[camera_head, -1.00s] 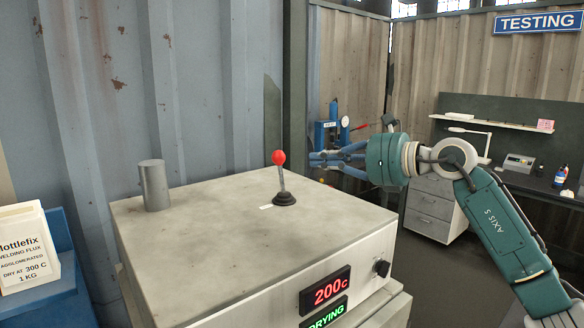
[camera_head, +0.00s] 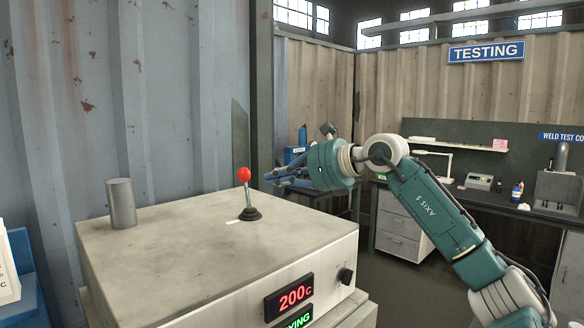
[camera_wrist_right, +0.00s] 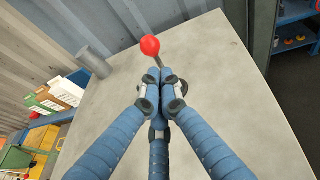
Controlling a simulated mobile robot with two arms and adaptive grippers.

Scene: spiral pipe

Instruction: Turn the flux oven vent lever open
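The vent lever (camera_head: 246,190) is a thin metal stick with a red ball knob and a black round boot. It stands nearly upright on the flat top of the grey flux oven (camera_head: 180,245). My right gripper (camera_head: 269,179) is just right of the lever, roughly at knob height, with its blue fingers pointing left at it. In the right wrist view the red knob (camera_wrist_right: 150,45) shows just beyond the fingertips (camera_wrist_right: 163,86). The fingers are drawn together with nothing seen between them. The lever's lower part is hidden behind them there. My left gripper is not in view.
A grey metal cylinder (camera_head: 122,203) stands on the oven's left side. The oven front has a red 200c display (camera_head: 289,297) and a black knob (camera_head: 345,276). A corrugated wall (camera_head: 60,110) is close behind. A bench with drawers (camera_head: 399,222) stands at the right.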

